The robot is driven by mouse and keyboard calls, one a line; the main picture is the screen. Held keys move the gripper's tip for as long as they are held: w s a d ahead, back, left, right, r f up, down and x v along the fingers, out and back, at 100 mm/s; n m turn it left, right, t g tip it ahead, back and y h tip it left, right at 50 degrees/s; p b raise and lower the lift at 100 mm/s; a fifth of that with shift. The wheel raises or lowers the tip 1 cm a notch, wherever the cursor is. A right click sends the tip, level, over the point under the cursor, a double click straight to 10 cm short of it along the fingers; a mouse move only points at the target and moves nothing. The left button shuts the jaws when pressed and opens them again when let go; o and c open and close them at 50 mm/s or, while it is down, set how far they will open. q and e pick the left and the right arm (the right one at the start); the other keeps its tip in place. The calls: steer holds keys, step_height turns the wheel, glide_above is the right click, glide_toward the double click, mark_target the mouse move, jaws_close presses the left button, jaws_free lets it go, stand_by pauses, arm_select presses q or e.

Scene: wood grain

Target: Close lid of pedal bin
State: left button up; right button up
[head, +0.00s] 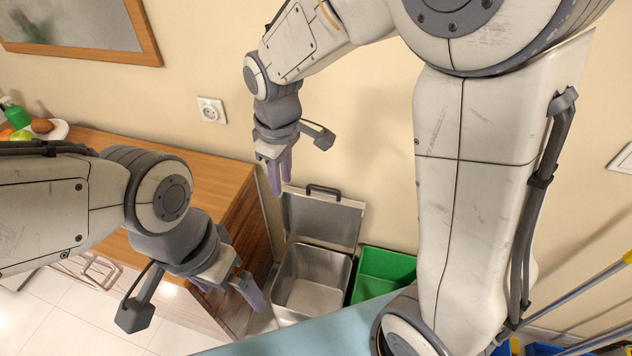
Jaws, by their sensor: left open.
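The pedal bin (312,284) is a grey metal box on the floor beside the wooden cabinet, with its inside visible and empty. Its lid (322,220) stands raised at the back, near the wall, with a dark handle (323,189) on its top edge. My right gripper (280,190) hangs fingers down in front of the wall, beside the lid's upper left corner in the picture; contact cannot be told. Its two purple fingers look close together. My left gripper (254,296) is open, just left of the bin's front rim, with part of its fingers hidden.
A green bin (381,272) stands right of the pedal bin. A wooden cabinet (215,170) with a plate of fruit (45,131) is at left. A wall socket (211,110) is above it. Mop or broom handles (590,289) stand at the lower right.

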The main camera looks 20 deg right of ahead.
steer(key=w+d+f+n+b, duration=0.1)
steer(key=w+d+f+b, duration=0.2)
steer(key=w+d+f, duration=0.55)
steer(key=n+h+b, duration=0.1)
steer(key=b, duration=0.2)
glide_toward(327, 188)
steer(key=f, duration=0.7)
steer(key=shift+w+d+f+p, duration=0.15)
steer(key=shift+w+d+p, duration=0.05)
steer(key=shift+w+p, duration=0.15)
steer(key=shift+f, duration=0.45)
arm_select(q)
step_height(327, 188, down, 7)
steer(key=shift+f, duration=0.2)
arm_select(e)
steer(key=shift+c, duration=0.4)
jaws_close()
arm_select(q)
steer(key=shift+a, duration=0.1)
